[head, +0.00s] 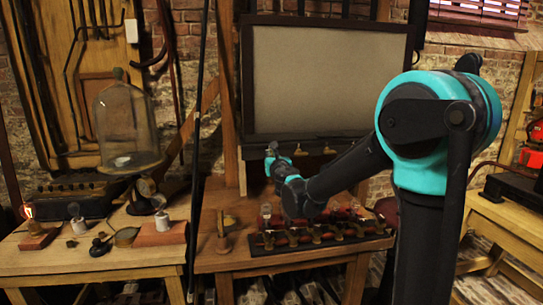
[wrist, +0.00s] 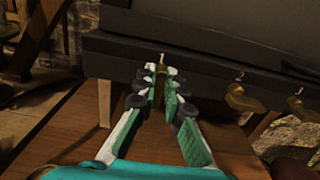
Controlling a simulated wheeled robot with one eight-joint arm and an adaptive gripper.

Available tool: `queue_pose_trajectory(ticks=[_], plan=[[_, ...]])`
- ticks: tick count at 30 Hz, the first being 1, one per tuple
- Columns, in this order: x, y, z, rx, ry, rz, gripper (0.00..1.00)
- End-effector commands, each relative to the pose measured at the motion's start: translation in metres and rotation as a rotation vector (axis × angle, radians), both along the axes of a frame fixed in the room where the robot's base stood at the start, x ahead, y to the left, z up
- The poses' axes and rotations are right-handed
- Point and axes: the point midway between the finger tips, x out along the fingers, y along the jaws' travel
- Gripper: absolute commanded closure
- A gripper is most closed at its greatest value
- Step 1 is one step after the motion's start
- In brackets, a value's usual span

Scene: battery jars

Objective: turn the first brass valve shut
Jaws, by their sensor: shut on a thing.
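The first brass valve (wrist: 162,64) is at the far end of my fingers in the wrist view, under the dark ledge. Only its top and stem show; the rest is hidden between the fingertips. My gripper (wrist: 160,84) is shut on it. In the head view my gripper (head: 271,150) reaches up to the ledge below the grey board, at the left end of the valve row. Two more brass valves, a middle one (wrist: 239,97) and a right one (wrist: 295,106), hang along the ledge to the right, apart from my gripper.
The grey board (head: 327,82) stands above the dark ledge (wrist: 210,60). Below is a wooden table (head: 222,262) with a dark rack (head: 320,240) of red and brass parts. A glass bell jar (head: 127,125) and lamps stand on the left bench.

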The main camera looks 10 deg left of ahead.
Motion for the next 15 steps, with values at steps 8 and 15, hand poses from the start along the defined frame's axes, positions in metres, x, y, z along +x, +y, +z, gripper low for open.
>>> queue_pose_trajectory(ticks=[8,15], plan=[[-0.0002,0.0001,0.0,0.022,0.006,0.001,1.0],[0.0003,-0.0017,-0.0002,0.134,0.039,0.0,1.0]])
